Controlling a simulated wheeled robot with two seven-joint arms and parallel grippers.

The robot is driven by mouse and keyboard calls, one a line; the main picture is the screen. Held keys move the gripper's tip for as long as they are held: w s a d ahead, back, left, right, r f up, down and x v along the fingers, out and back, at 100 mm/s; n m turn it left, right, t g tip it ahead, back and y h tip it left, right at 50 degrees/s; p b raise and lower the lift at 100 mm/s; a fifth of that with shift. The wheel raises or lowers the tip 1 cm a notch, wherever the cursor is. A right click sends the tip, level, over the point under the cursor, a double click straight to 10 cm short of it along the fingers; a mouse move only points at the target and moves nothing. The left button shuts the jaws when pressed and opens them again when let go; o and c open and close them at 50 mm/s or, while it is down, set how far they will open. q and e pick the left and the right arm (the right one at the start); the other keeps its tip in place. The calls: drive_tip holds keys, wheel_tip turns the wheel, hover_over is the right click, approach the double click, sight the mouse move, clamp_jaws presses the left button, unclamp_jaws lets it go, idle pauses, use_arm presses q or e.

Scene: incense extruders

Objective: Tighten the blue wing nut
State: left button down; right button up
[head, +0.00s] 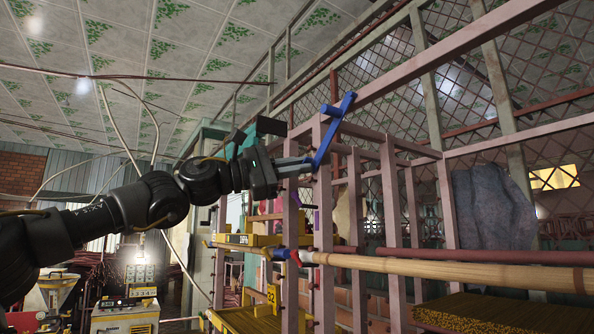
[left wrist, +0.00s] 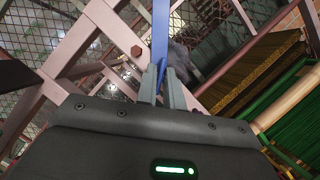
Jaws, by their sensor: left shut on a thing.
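The blue wing nut (head: 327,138) shows as a long slanted blue bar with a short side piece near its top, in front of a pink frame post. My left gripper (head: 308,164) reaches in from the left and is shut on the bar's lower end. In the left wrist view the blue wing nut (left wrist: 160,35) stands between the fingertips of my left gripper (left wrist: 162,85) and runs up out of the picture. The fingers hide its held end. Its thread is not visible. My right gripper is not in view.
Pink frame posts (head: 387,225) and rails stand close to the left gripper. A long bamboo-coloured pole (head: 450,270) crosses below at the right. Yellow machine parts (head: 250,240) stand below the gripper. A bundle of sticks (head: 500,312) lies at the lower right.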

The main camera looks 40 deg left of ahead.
use_arm(q)
drive_tip(key=m+g, duration=0.2)
drive_tip(key=m, duration=0.4)
drive_tip(key=shift+r, duration=0.15)
drive_tip(key=shift+y, duration=0.3)
drive_tip(key=c, duration=1.5)
unclamp_jaws()
drive_tip(key=shift+a, duration=0.1)
drive_tip(key=b+v, duration=0.1)
drive_tip(key=v, duration=0.4)
drive_tip(key=b+v, duration=0.2)
drive_tip(key=v, duration=0.3)
drive_tip(key=shift+s+a+r, duration=0.1)
drive_tip(key=shift+s+a, duration=0.1)
drive_tip(key=shift+a, duration=0.15)
